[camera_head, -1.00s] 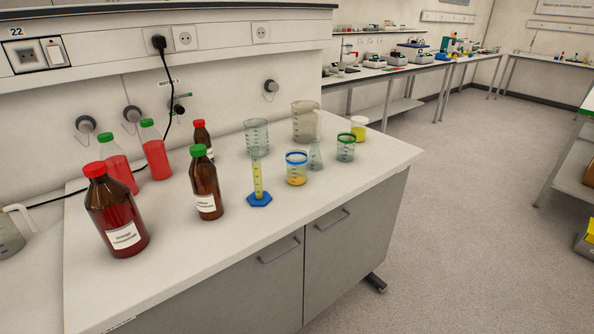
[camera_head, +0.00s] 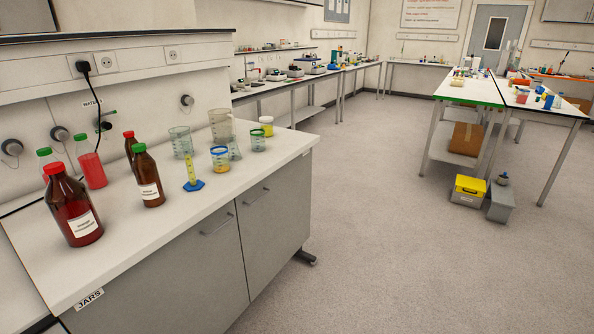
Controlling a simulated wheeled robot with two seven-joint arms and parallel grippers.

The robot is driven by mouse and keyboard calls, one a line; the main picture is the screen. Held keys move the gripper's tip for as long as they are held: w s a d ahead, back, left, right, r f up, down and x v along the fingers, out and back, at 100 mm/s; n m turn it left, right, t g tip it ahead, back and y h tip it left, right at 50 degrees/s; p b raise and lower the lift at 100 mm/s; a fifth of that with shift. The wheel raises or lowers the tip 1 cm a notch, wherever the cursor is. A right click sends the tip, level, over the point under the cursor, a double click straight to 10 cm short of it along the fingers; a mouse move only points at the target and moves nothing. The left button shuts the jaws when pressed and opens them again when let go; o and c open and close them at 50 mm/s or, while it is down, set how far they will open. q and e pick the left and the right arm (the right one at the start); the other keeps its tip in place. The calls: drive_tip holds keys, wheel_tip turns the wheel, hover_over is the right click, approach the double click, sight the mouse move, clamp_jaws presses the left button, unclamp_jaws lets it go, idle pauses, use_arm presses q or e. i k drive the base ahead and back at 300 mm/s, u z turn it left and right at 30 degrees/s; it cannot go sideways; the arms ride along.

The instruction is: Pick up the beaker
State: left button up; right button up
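Several beakers stand on the white bench at the left of the head view; I cannot tell which one is meant. A clear beaker with markings (camera_head: 181,143) stands near the wall. A larger grey-tinted beaker or jug (camera_head: 221,126) is to its right. A small blue-rimmed beaker with yellow-orange content (camera_head: 220,160) stands nearer the front edge. A small green-rimmed beaker (camera_head: 258,141) is at the right. All stand upright and apart from any gripper. Neither of my grippers is in view.
Brown bottles (camera_head: 148,177), a large red-capped bottle (camera_head: 72,207), a yellow graduated cylinder (camera_head: 191,172), a conical flask (camera_head: 235,149) and a yellow jar (camera_head: 267,125) share the bench (camera_head: 120,240). The floor (camera_head: 370,210) is open to the right. Another table (camera_head: 469,100) stands beyond.

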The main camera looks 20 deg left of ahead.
sight(219, 153)
drive_tip(key=z, duration=0.25)
drive_tip(key=k, duration=0.4)
drive_tip(key=z, duration=0.8)
drive_tip(key=i, duration=1.4)
drive_tip(key=u, duration=0.55)
drive_tip(key=i, duration=0.9)
drive_tip(key=u, duration=1.35)
drive_tip(key=i, duration=0.45)
drive_tip(key=u, duration=0.45)
